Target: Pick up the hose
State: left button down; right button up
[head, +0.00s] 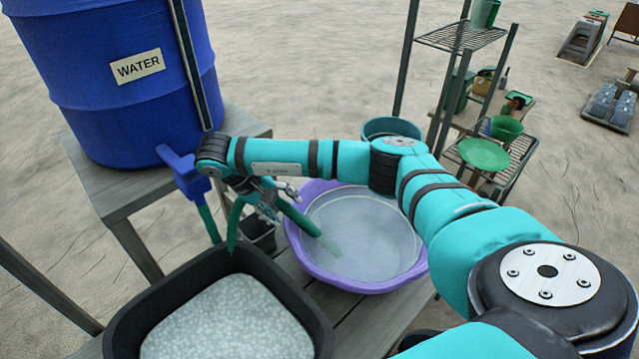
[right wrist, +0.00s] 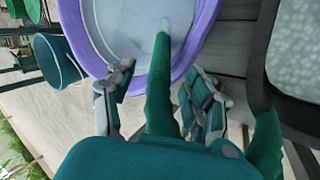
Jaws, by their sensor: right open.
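The green hose (head: 299,218) hangs from the blue tap (head: 184,172), loops, and points its free end over the purple basin (head: 418,270). A pale stream leaves that end into the basin. My right gripper (head: 272,205) is at the hose near its upper bend. In the right wrist view the hose (right wrist: 160,95) runs between the two fingers of my right gripper (right wrist: 159,82), which stand apart on either side of it. The hose is not clamped. My arm hides part of the hose in the head view. My left gripper is not in view.
A blue water barrel (head: 110,95) stands on a wooden stand (head: 130,192) at the left. A black tub (head: 125,310) with pale speckled contents is in front. A teal bucket (head: 390,126) and a metal shelf (head: 462,35) stand behind.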

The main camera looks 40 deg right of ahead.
aim_at(292, 213)
jog(key=p+x, duration=0.1)
jog(key=x, duration=0.4)
jog(key=shift+w+f, duration=0.1)
jog(key=shift+w, duration=0.1)
jog(key=shift+c, duration=0.2)
jog(key=c, duration=1.1)
jog(key=shift+o, duration=0.2)
jog(key=shift+w+r, duration=0.1)
jog(key=shift+r, duration=0.15)
notch_tip(292, 213, up, 9)
jog(key=w+p+v, duration=0.1)
jog(key=p+v, duration=0.5)
jog(key=v, duration=0.4)
jog(key=shift+w+d+r, duration=0.25)
jog(key=shift+w, duration=0.1)
